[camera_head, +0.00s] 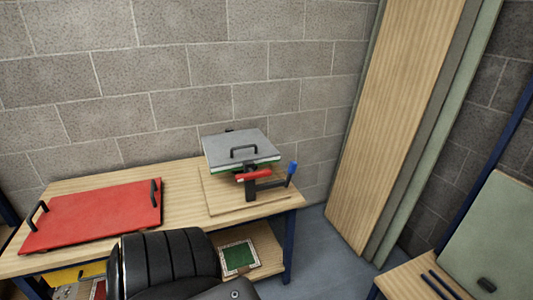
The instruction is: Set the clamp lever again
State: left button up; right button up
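A clamp fixture with a grey plate (235,146) and a dark handle on it stands on a thin wooden board (217,199), at the right end of the workbench. Below the plate's front edge is a red grip (253,174), lying roughly level. A dark arm (268,188) runs right from below it to an upright blue-tipped piece (292,168). I cannot tell which of these is the clamp lever or whether it is locked. A green layer shows under the grey plate. Neither of my grippers is in view.
A red tray-like panel (95,215) with two black handles lies on the wooden workbench (181,187). A green framed mosaic panel (239,257) lies on the shelf below. Tall boards (392,110) lean on the wall. A second bench (415,281) with a grey-green panel (495,235) stands right.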

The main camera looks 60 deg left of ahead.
aim_at(291, 169)
jog(key=u, duration=1.95)
jog(key=k, duration=0.75)
jog(key=u, duration=0.6)
jog(key=k, duration=0.55)
jog(key=z, duration=0.45)
jog(key=i, duration=1.75)
jog(key=u, duration=0.65)
